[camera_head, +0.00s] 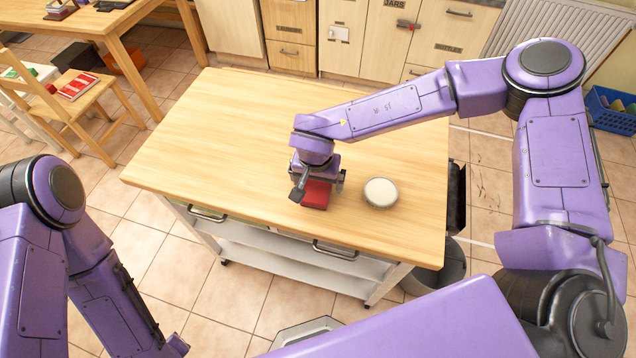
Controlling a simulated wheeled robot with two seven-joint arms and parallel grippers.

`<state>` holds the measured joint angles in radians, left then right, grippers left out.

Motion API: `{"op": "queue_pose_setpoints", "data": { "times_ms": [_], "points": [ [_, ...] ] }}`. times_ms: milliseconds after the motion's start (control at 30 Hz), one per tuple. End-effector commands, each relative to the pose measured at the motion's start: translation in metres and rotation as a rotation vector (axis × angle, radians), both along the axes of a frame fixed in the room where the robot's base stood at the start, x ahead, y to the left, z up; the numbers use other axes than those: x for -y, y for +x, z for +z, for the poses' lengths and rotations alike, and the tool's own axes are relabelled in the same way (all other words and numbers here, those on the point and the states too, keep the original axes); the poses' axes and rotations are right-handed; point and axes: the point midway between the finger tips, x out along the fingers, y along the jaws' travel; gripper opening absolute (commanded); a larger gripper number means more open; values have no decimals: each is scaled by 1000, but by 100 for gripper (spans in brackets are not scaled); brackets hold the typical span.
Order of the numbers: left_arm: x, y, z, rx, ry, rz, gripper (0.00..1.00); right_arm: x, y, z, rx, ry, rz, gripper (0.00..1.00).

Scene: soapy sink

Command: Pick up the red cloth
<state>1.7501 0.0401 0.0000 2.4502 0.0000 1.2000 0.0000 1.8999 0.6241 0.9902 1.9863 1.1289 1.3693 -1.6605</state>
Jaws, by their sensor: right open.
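The red cloth (315,195) is a small folded red block on the wooden top of the kitchen cart (230,130), near its front edge. My right gripper (317,188) points down right over the cloth, with a finger on either side of it. It is open, and I cannot tell whether the fingers touch the cloth. The gripper hides the cloth's back part. My left arm is at the lower left, and its gripper is out of the picture.
A round white-topped object (380,192) stands just right of the cloth. The rest of the cart top is clear. A grey bin (440,270) is at the cart's right side. A wooden chair (75,105) and table (95,20) are at the upper left, with cabinets behind.

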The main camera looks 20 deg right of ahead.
Motion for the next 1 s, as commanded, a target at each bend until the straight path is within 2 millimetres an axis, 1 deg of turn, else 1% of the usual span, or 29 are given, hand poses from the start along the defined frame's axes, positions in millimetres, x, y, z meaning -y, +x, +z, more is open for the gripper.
{"op": "queue_pose_setpoints", "data": {
  "times_ms": [167,267,300,367,633,767,867,900,967,1000],
  "points": [
    [0,0,-1,0,0,0,43,0,0,0,0,0,-1,99],
    [0,0,-1,0,0,0,43,0,0,0,1,1,-1,70],
    [0,0,-1,0,0,0,43,0,0,0,0,0,-1,57],
    [0,0,-1,0,0,0,43,0,0,0,0,0,0,39],
    [0,0,-1,0,0,0,43,0,0,1,1,0,0,38],
    [0,0,-2,0,0,0,43,0,1,9,3,2,0,38],
    [0,0,-4,0,0,0,43,0,1,25,6,1,0,38],
    [0,0,-5,0,0,0,43,-1,0,35,7,2,2,38],
    [0,0,-11,0,0,0,43,-7,-13,47,7,1,5,38],
    [0,0,-13,0,0,0,43,-11,-21,58,8,1,5,38]
  ]
}}
